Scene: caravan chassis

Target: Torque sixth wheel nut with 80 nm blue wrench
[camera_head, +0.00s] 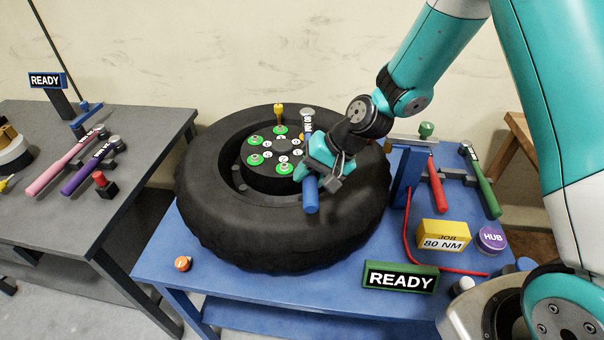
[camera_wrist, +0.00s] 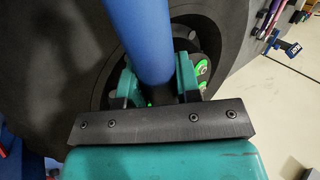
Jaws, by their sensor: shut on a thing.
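The blue wrench (camera_head: 311,197) has a blue handle, a label reading "80 NM" and a silver head (camera_head: 307,113). My gripper (camera_head: 318,176) is shut on it over the wheel, and the blue handle (camera_wrist: 143,35) runs between the fingers (camera_wrist: 160,85) in the wrist view. The wheel (camera_head: 215,225) lies flat with a black tyre. Its dark hub (camera_head: 273,150) carries several nuts with green rings, one at the left (camera_head: 254,141). An orange spot (camera_head: 301,137) shows beside the wrench shaft. The wrench and gripper hide the hub's right side; I cannot tell whether the wrench touches a nut.
The wheel sits on a blue bench (camera_head: 225,290) with a READY sign (camera_head: 400,278), a yellow "JOB 80 NM" block (camera_head: 442,236) and a purple HUB disc (camera_head: 491,239). Red (camera_head: 436,188) and green (camera_head: 484,192) wrenches lie right. Pink (camera_head: 58,168) and purple (camera_head: 85,172) ones lie on the grey table.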

